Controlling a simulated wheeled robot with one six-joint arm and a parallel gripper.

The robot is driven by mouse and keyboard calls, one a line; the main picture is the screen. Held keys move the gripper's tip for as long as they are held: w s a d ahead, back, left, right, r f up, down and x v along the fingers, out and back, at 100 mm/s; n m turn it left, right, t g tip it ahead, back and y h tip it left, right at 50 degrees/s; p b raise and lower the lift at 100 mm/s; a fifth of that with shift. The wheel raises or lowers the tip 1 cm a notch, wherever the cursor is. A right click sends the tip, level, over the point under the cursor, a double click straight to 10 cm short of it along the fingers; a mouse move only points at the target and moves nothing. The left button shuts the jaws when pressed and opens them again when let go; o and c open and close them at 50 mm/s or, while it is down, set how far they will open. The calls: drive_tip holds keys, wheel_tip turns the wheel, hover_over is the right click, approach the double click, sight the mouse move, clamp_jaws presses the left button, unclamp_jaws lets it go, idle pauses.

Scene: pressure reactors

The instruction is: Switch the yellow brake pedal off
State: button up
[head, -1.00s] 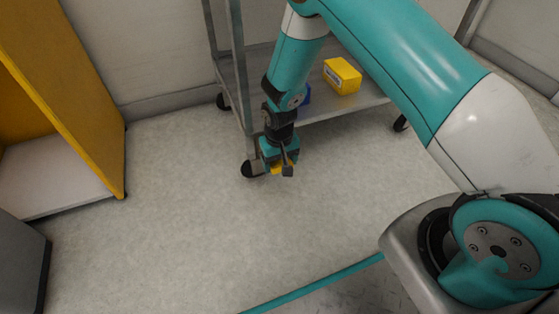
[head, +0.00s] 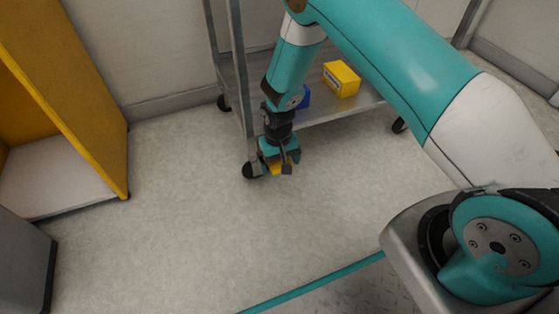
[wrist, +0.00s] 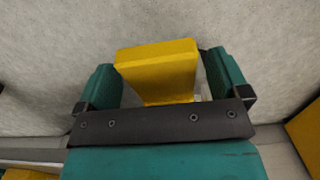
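The yellow brake pedal (head: 275,168) is by the caster wheel at the near left corner of the metal cart. In the wrist view the pedal (wrist: 158,68) is a yellow block between the two teal fingers of my gripper (wrist: 172,85). The fingers stand apart on either side of it, with a narrow gap showing on each side. In the head view my gripper (head: 273,167) points down over the pedal and hides part of it. Whether a finger touches the pedal cannot be told.
The cart's lower shelf (head: 338,112) holds a yellow box (head: 341,79) and a blue item (head: 304,97) partly behind my arm. A black caster wheel (head: 250,170) is just left of my gripper. A yellow cabinet (head: 92,110) stands at left. The floor (head: 190,225) in front is clear.

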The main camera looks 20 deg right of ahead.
drive_tip(key=shift+r, duration=0.1)
wheel_tip(320, 180, up, 17)
drive_tip(key=w+p, duration=0.1)
drive_tip(key=p, duration=0.8)
drive_tip(key=shift+r, duration=0.15)
drive_tip(key=s+a+r+n+y+p, duration=0.1)
drive_tip(key=s+r, duration=0.1)
drive_tip(key=r, duration=0.5)
drive_tip(key=s+a+r+n+p, duration=0.1)
drive_tip(key=s+a+r+p, duration=0.1)
drive_tip(key=r, duration=0.6)
drive_tip(key=s+a+r+n+y+p, duration=0.25)
drive_tip(key=s+r+n+p, duration=0.25)
drive_tip(key=s+r, duration=1.6)
wheel_tip(320, 180, up, 38)
drive_tip(key=d+p, duration=0.1)
drive_tip(key=p, duration=3.6)
drive_tip(key=shift+s+r+t+y, duration=0.15)
drive_tip(key=shift+s+t+y, duration=0.2)
drive_tip(key=shift+t, duration=0.05)
